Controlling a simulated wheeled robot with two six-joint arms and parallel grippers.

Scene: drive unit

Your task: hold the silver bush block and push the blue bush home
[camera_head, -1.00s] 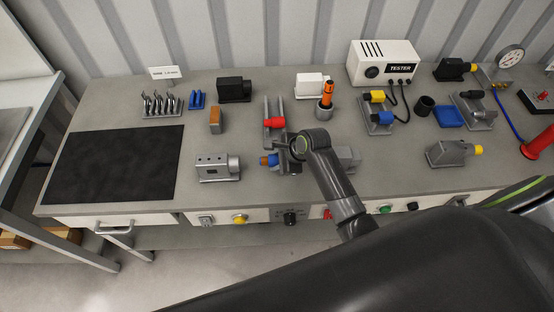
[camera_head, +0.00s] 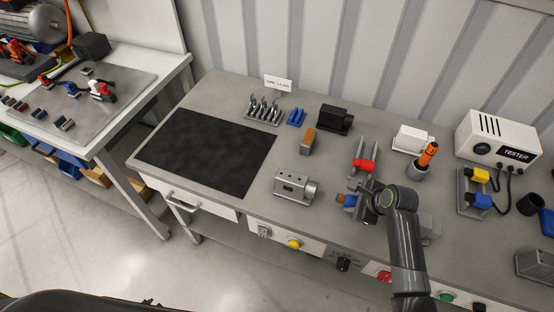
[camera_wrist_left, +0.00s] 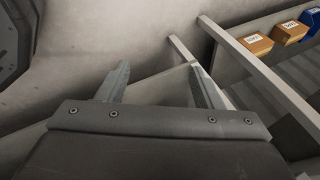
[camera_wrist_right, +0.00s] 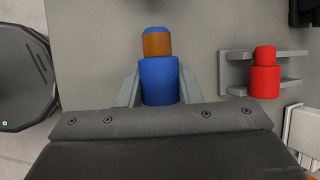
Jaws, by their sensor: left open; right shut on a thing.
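The silver bush block (camera_head: 296,188) stands on the grey bench, with holes in its top and a round boss on its right end. My right gripper (camera_head: 364,204) is to the right of the block and apart from it. It is shut on the blue bush (camera_head: 344,200), which has an orange-brown band and points left toward the block. The bush (camera_wrist_right: 160,82) also shows between the fingers in the right wrist view; the block does not show there. My left gripper (camera_wrist_left: 160,78) is open and empty over the floor, and is not in the head view.
A red bush (camera_head: 363,165) rests in a grey cradle behind my right gripper. A black mat (camera_head: 205,150) lies left of the block. An orange-brown piece (camera_head: 308,141), a black block (camera_head: 335,119) and a white block (camera_head: 411,139) stand behind. The bench front edge has knobs.

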